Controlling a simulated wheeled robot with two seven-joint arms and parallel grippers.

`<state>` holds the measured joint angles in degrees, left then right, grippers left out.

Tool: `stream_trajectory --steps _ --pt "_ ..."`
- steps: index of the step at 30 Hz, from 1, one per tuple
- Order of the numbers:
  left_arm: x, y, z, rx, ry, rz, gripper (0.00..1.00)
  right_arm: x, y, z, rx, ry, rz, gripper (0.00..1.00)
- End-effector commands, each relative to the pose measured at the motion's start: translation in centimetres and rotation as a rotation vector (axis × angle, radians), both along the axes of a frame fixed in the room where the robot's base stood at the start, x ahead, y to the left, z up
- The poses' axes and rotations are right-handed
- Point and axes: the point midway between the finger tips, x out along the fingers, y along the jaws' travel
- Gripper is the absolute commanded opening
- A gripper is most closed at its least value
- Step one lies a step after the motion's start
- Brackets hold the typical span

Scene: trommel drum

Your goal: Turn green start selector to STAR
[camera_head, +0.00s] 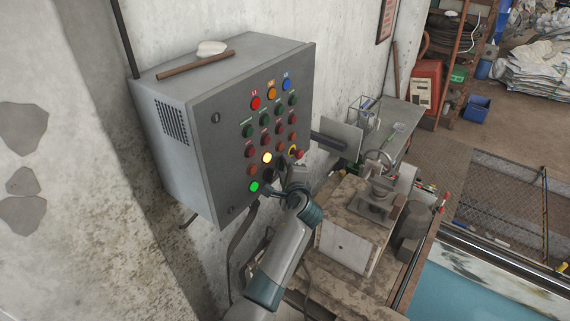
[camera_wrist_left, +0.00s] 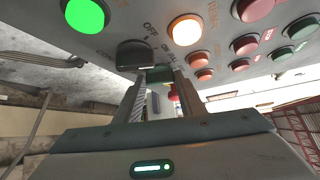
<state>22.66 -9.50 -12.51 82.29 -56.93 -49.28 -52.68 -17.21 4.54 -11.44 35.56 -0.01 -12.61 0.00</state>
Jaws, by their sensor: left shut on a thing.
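The grey control panel (camera_head: 225,125) hangs on the wall in the head view, with rows of coloured buttons and lamps. My left gripper (camera_head: 280,184) is at its lower part, between the lit green lamp (camera_head: 254,187) and the red emergency knob. In the left wrist view, the fingers (camera_wrist_left: 160,86) are shut on the start selector (camera_wrist_left: 157,75), of which only a small dark-green part shows. The word OFF is legible above it. The fingers hide most of the selector, so its exact angle cannot be told. My right gripper is out of view.
A lit yellow lamp (camera_head: 267,157) and a red emergency knob (camera_head: 298,154) are close to my left gripper. A dark block (camera_wrist_left: 140,54) sticks out beside the fingers. A cluttered workbench (camera_head: 318,272) stands below and right of the panel.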

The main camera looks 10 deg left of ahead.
Motion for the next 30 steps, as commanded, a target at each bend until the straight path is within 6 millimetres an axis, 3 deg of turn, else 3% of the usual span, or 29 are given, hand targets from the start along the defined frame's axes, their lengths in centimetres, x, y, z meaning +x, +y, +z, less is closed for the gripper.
stream_trajectory --steps 20,21,23,30 --pt "0.12 0.07 0.24 0.036 0.081 0.001 0.14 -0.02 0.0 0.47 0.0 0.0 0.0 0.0" --pt "0.11 0.06 0.24 0.036 0.081 0.001 0.43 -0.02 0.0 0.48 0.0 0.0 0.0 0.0" --pt "0.11 0.06 0.24 0.036 0.081 0.001 0.55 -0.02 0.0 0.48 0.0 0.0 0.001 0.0" --pt "0.1 0.01 0.2 0.035 0.08 0.0 0.55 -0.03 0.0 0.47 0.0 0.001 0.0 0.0"
